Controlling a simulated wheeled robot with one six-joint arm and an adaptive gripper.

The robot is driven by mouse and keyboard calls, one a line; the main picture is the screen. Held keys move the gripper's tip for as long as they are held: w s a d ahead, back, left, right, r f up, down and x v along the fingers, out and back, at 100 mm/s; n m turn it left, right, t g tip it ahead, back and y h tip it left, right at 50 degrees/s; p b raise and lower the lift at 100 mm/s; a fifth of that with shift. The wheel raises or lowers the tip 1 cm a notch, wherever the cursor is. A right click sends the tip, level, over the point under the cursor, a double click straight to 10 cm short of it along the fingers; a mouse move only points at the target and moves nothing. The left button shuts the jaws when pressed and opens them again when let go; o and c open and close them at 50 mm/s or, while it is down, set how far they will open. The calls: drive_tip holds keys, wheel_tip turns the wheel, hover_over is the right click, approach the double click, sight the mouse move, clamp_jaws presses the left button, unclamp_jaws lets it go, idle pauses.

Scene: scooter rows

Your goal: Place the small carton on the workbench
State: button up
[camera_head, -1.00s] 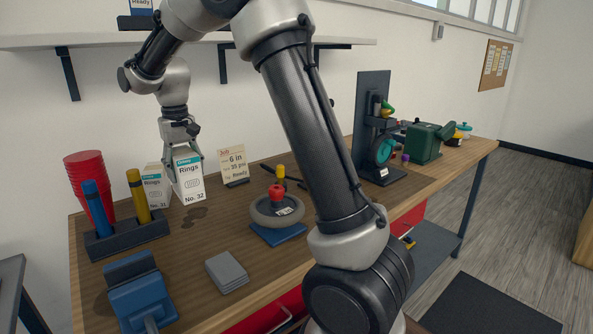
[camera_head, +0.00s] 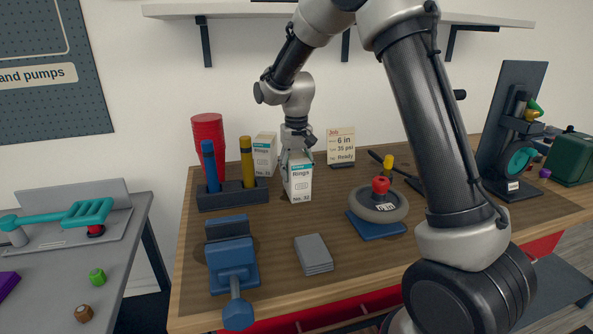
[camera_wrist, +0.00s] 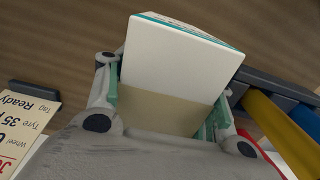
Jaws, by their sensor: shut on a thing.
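My gripper (camera_head: 298,160) is shut on a white carton with a teal top band, marked Rings No. 32 (camera_head: 300,184). In the wrist view the same carton (camera_wrist: 175,65) stands between my fingers. The carton is upright over the left part of the wooden workbench (camera_head: 275,258). I cannot tell whether its base touches the top. A second white Rings carton (camera_head: 264,160) stands behind it to the left, apart from the gripper.
A job card (camera_head: 341,146) stands behind. Bare wood lies between.

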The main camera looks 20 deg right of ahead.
drive_tip(key=shift+f, duration=0.1)
drive_tip(key=o, duration=1.2)
drive_tip(key=shift+c, duration=0.2)
wheel_tip(320, 180, up, 12)
drive_tip(key=shift+f, duration=0.25)
drive_tip(key=shift+s+d+r, duration=0.1)
drive_tip(key=shift+r, duration=0.4)
drive_tip(key=s+d+r+t, duration=0.15)
drive_tip(key=s+d, duration=0.25)
drive_tip(key=s, duration=0.4)
drive_tip(key=s+d+r+t, duration=0.1)
drive_tip(key=s+d+r, duration=0.25)
drive_tip(key=s, duration=0.45)
drive_tip(key=s+d+r+t, duration=0.1)
drive_tip(key=s+d+r, duration=0.1)
drive_tip(key=s+d, duration=0.4)
drive_tip(key=s+d+f, duration=0.1)
drive_tip(key=s+f, duration=0.2)
drive_tip(key=s, duration=0.8)
drive_tip(key=shift+d+f+t, duration=0.15)
drive_tip(key=shift+f+t, duration=0.15)
drive_tip(key=shift+t, duration=0.15)
